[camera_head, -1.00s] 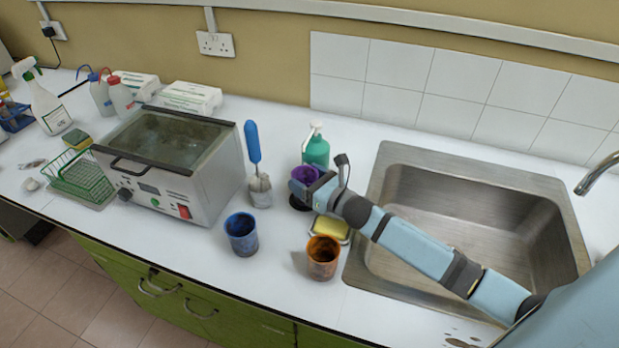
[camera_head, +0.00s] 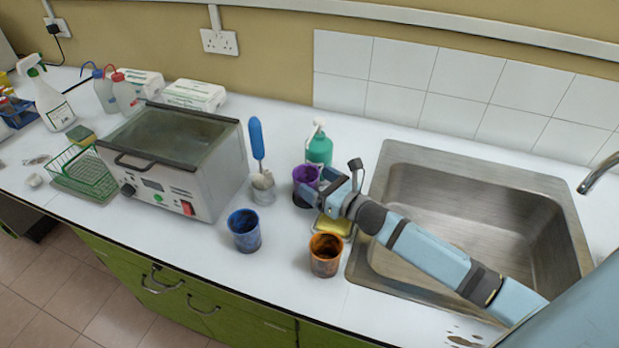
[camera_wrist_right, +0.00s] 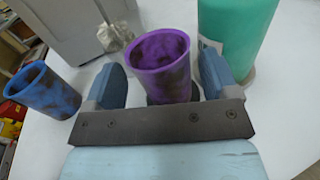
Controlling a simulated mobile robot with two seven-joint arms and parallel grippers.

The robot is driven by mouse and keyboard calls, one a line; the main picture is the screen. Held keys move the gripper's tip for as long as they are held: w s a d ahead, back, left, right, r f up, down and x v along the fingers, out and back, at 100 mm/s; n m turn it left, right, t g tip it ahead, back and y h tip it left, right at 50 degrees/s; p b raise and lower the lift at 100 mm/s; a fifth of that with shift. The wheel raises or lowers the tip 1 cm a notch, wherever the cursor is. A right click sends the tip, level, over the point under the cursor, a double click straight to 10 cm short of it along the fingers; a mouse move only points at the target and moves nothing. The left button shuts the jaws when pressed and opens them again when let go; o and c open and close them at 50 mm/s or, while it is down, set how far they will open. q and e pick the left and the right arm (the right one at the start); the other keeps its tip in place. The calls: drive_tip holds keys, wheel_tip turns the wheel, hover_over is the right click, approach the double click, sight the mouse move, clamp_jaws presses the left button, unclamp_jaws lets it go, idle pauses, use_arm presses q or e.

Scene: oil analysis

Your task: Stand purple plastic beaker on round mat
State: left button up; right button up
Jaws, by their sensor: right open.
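The purple plastic beaker (camera_head: 305,175), stained dark, stands upright on the counter's back middle, left of the sink. The dark round mat (camera_head: 299,202) shows under it, partly hidden by beaker and gripper; the beaker appears to stand on it. My right gripper (camera_head: 317,184) is open at the beaker's near right side. In the right wrist view the beaker (camera_wrist_right: 160,65) is between the spread fingers (camera_wrist_right: 162,68), with a gap visible at the right finger. My left gripper is not in view.
A green pump bottle (camera_head: 319,148) stands close behind the beaker. A brush in a holder (camera_head: 262,188), a blue beaker (camera_head: 243,231), an orange beaker (camera_head: 325,255) and a yellow sponge (camera_head: 336,224) are around it. The sink (camera_head: 480,220) lies right, the water bath (camera_head: 178,170) left.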

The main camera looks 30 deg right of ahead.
drive_tip(key=v, duration=0.9)
drive_tip(key=shift+b, duration=0.4)
